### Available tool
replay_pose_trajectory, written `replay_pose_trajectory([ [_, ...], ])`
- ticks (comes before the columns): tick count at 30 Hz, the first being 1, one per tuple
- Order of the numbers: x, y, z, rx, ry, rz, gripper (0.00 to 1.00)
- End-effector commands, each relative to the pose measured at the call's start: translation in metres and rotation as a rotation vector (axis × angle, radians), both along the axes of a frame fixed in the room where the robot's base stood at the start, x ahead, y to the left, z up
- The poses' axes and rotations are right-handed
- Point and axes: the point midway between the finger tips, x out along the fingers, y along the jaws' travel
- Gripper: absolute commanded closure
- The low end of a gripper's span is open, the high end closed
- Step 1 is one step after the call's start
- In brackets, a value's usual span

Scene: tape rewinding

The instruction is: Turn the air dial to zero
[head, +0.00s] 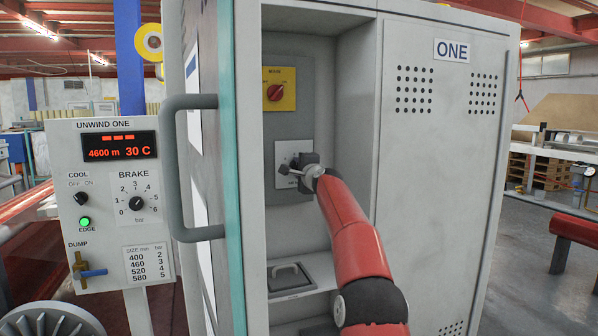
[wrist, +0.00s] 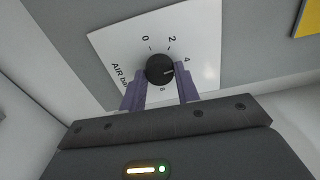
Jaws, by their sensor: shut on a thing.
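The air dial (wrist: 160,70) is a round black knob on a white plate (wrist: 112,44) marked "AIR bar" in the wrist view. The numbers 0, 2 and 4 run around it, with another figure below the knob. The knob's white pointer line points right, close to the 4 and a little below it. My gripper (wrist: 161,78) has its two purple fingers at either side of the knob and is shut on it. In the head view my gripper (head: 298,166) is at the light plate inside the open cabinet and largely hides the dial.
A yellow plate with a red switch (head: 278,90) is above the dial. The cabinet door with a grey handle (head: 178,165) stands open at left. A dark tray with a handle (head: 289,277) is below. The UNWIND ONE panel (head: 112,205) stands further left.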

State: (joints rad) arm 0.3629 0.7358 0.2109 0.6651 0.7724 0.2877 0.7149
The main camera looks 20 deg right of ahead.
Motion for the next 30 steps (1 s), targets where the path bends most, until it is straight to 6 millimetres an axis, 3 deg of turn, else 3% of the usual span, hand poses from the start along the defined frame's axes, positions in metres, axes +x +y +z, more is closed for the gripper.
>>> replay_pose_trajectory([
  [30,0.0009,0.0007,-0.0023,-0.964,0.008,0.004,0.91],
])
